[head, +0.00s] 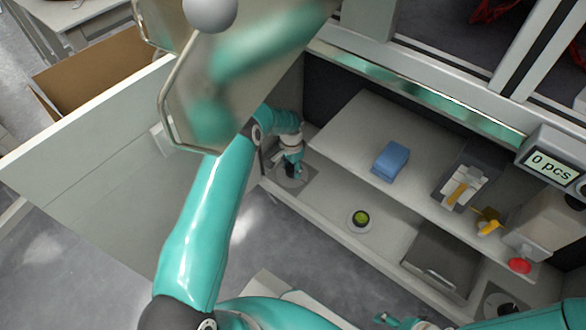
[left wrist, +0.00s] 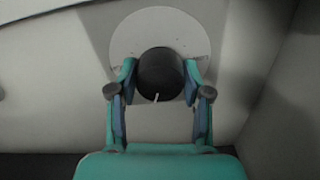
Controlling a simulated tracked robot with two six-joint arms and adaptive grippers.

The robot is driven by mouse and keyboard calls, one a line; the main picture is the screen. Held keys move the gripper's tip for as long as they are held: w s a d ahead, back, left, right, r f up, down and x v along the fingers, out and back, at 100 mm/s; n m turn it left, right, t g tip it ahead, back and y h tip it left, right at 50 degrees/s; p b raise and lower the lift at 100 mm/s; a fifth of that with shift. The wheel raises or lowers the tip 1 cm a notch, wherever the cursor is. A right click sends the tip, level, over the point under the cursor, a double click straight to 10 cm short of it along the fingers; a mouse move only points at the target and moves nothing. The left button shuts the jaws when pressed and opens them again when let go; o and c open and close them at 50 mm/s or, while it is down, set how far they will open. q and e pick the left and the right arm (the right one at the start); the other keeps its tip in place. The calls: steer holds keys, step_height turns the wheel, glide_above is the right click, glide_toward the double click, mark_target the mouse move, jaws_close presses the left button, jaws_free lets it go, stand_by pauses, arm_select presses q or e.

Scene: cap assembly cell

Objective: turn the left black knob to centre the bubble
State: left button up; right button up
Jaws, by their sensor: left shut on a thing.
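The left black knob (left wrist: 160,80) sits on a pale round disc (left wrist: 125,38) in the left wrist view. My left gripper (left wrist: 158,78) is shut on it, one finger on each side, and a short white mark shows on the knob's near edge. In the head view my left gripper (head: 291,168) reaches down to the left end of the lower ledge and largely hides the knob. The round green bubble level (head: 360,218) lies on the ledge to the right. Its bubble is too small to place. My right gripper (head: 388,319) shows partly at the bottom edge.
A blue block (head: 390,161) and a tray with yellow-handled items (head: 459,190) stand on the upper shelf. A grey bin (head: 440,265), a red button (head: 519,266) and a second dark knob (head: 503,304) are to the right. A slanted panel (head: 245,65) hangs above my left arm.

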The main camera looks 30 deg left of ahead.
arm_select(q)
steer(key=shift+m, duration=1.3)
steer(key=o, duration=1.2)
steer(key=shift+c, duration=0.2)
step_height(320, 180, up, 12)
